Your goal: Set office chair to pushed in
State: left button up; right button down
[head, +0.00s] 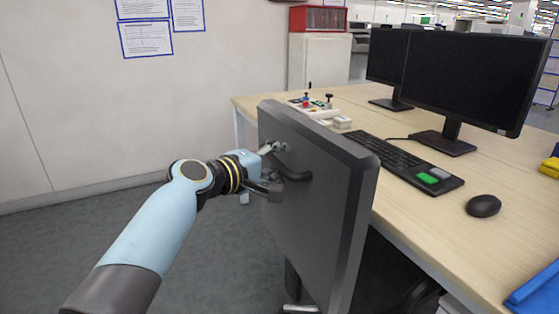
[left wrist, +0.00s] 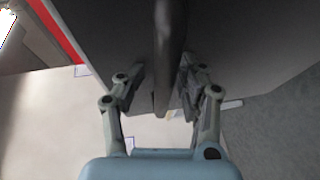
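The office chair's dark grey backrest (head: 318,190) stands upright at the front edge of the desk, its rear side toward my left arm. A black bar handle (head: 290,172) sticks out from that rear side. My left gripper (head: 272,168) is at this handle. In the left wrist view, the two fingers of my left gripper (left wrist: 163,85) stand on either side of the dark handle bar (left wrist: 168,50), with a gap visible at the left finger. The seat is mostly hidden behind the backrest. My right gripper is not in view.
The wooden desk (head: 400,125) holds two monitors (head: 470,80), a keyboard (head: 405,160), a mouse (head: 483,206) and a small control box (head: 322,112). A white cabinet (head: 320,62) stands behind. Grey floor (head: 110,225) is clear at the left, before the wall.

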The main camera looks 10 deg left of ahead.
pick_arm(q)
jog(key=shift+s+a, duration=0.2)
jog(key=shift+s, duration=0.05)
jog(key=v, duration=1.1)
jog(key=shift+s, duration=0.15)
jog(key=shift+a, duration=0.1)
jog(key=s+a+f+g+y, duration=0.25)
jog(key=s+f, duration=0.45)
jog(key=f, duration=0.6)
jog(key=s+a+f+m+g+y, duration=0.1)
jog(key=s+a+f+g, duration=0.2)
jog(key=s+f, duration=0.65)
jog(key=s+a+f+g+y, duration=0.2)
jog(key=s+f, duration=0.3)
jog(key=f, duration=1.1)
jog(key=s+a+f+m+g+y, duration=0.1)
jog(key=s+a+f+m, duration=0.1)
jog(key=s, duration=0.8)
jog(key=s+a+f+m+g+y, duration=0.1)
jog(key=s+a+f+m+g, duration=0.1)
jog(key=s+f, duration=0.5)
jog(key=s+a+f+m+g+y, duration=0.2)
jog(key=s+a+f+m, duration=0.2)
jog(key=s, duration=1.1)
jog(key=shift+a+f+m, duration=0.2)
jog(key=shift+f+m, duration=0.35)
jog(key=shift+m, duration=0.45)
